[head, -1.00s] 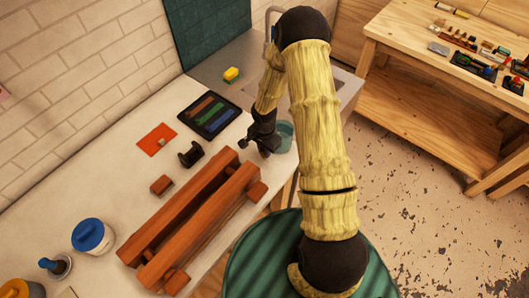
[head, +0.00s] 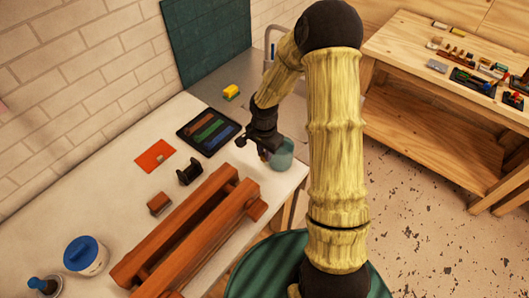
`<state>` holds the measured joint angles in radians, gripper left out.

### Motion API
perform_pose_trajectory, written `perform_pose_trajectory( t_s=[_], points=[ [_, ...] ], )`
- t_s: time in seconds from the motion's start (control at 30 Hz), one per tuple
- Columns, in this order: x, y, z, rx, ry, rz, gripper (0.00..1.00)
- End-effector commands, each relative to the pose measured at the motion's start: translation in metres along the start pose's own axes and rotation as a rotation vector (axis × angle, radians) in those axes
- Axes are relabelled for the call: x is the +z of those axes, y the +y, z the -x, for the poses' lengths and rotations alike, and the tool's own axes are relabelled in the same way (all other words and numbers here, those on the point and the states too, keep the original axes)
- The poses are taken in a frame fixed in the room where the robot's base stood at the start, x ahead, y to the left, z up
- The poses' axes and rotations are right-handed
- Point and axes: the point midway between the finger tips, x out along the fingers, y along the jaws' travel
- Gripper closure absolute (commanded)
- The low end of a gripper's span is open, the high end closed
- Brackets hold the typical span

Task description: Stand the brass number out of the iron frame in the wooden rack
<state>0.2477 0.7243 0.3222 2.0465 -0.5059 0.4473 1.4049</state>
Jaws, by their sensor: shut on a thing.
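The wooden rack (head: 188,238), two long red-brown beams joined by cross pieces, lies along the front of the pale worktop. A small black frame-like piece (head: 188,173), which looks like the iron frame, stands on the worktop behind the rack. My gripper (head: 256,146) is above the worktop, beyond the rack's far right end and beside a teal cup (head: 281,154). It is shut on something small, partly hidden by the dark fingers. I cannot make out whether this is the brass number. No number shape is clear elsewhere.
A black tray with coloured strips (head: 209,130) lies behind my gripper. A yellow sponge (head: 231,91) lies farther back.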

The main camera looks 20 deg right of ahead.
Motion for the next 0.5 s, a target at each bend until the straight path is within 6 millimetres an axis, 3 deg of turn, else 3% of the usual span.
perform_pose_trajectory(
  t_s=[0.3,0.5],
  points=[
    [0.0,0.0,-0.003,0.0,0.0,0.027,1.0],
    [-0.001,-0.001,-0.022,0.003,0.001,0.263,1.0]
  ],
)
